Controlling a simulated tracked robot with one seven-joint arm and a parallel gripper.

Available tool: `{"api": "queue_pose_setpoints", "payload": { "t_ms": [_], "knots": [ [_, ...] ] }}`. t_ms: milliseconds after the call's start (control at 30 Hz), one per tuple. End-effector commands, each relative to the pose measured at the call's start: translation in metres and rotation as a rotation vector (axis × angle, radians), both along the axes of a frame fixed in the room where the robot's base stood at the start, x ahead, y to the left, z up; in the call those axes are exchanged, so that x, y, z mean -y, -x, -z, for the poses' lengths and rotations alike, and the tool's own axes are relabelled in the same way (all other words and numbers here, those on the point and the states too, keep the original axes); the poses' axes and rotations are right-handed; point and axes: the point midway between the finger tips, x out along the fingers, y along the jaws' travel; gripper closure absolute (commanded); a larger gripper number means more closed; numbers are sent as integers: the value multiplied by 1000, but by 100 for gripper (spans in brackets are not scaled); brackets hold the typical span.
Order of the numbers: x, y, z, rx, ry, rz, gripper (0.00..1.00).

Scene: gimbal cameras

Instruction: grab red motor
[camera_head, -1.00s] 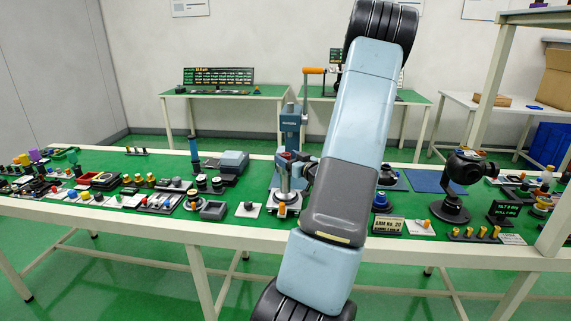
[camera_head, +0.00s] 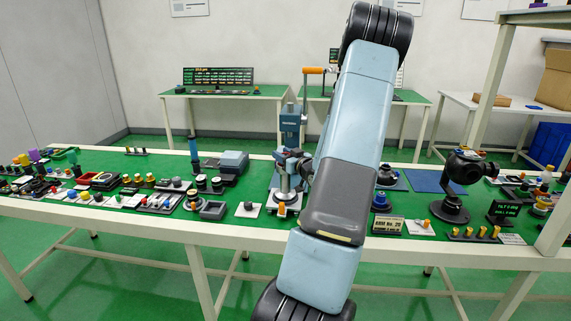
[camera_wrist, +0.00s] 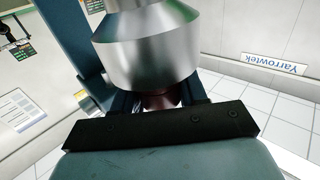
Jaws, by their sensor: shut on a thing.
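My gripper (camera_wrist: 160,101) is shut on a dark red part, the red motor (camera_wrist: 160,98); only a small piece of it shows between the dark fingers in the wrist view. A large shiny silver cylinder (camera_wrist: 145,50) stands just beyond the fingers and hides the rest. In the head view my gripper (camera_head: 293,162) is at the blue press (camera_head: 290,122), in front of its column. The red motor cannot be made out clearly there.
The green-topped table (camera_head: 240,225) carries many small parts on its left. A blue mat (camera_head: 425,181) lies behind. My arm hides the table's middle.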

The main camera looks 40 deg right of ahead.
Motion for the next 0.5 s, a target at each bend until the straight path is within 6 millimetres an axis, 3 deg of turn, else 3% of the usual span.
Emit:
{"api": "queue_pose_setpoints", "payload": {
  "t_ms": [200,500],
  "knots": [
    [0,0,0,0,0,0,100],
    [0,0,-8,1,2,0,100]
  ]
}}
